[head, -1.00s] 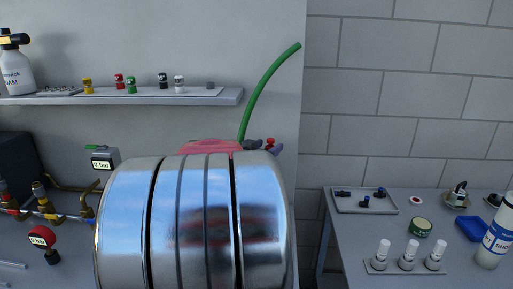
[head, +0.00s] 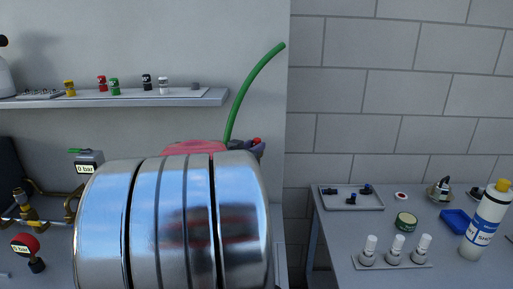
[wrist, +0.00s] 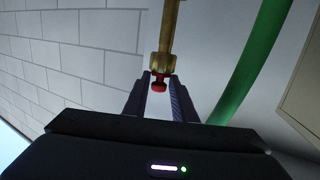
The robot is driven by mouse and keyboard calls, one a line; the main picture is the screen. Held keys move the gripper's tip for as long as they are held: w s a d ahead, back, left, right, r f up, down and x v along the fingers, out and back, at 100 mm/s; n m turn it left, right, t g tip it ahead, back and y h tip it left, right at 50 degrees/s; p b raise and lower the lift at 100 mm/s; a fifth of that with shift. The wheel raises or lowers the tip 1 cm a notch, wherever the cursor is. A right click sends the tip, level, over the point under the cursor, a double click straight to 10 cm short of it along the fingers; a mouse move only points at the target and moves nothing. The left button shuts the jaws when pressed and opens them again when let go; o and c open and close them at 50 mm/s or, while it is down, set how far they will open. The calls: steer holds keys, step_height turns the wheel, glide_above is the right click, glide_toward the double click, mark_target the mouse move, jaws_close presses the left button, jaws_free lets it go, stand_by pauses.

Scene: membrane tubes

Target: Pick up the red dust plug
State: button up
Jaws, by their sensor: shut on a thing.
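The red dust plug (wrist: 159,84) sits between my two fingers in the wrist view, at the lower end of a brass fitting (wrist: 167,45). My gripper (wrist: 159,91) is shut on it. The plug and the brass fitting appear to touch; I cannot tell whether the plug is still seated. In the head view a small red tip (head: 256,141) shows beside the dark fingers, just right of the large shiny arm link. That link hides most of the gripper and the fitting there.
A green hose (head: 244,92) rises close to the gripper. A shelf (head: 150,98) with small coloured fittings is at the left, above gauges and brass pipework. A side table (head: 335,240) at the right holds a tray, white-capped fittings and a bottle (head: 487,222).

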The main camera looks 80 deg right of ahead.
steer(key=shift+c, duration=1.4)
step_height(320, 180, up, 10)
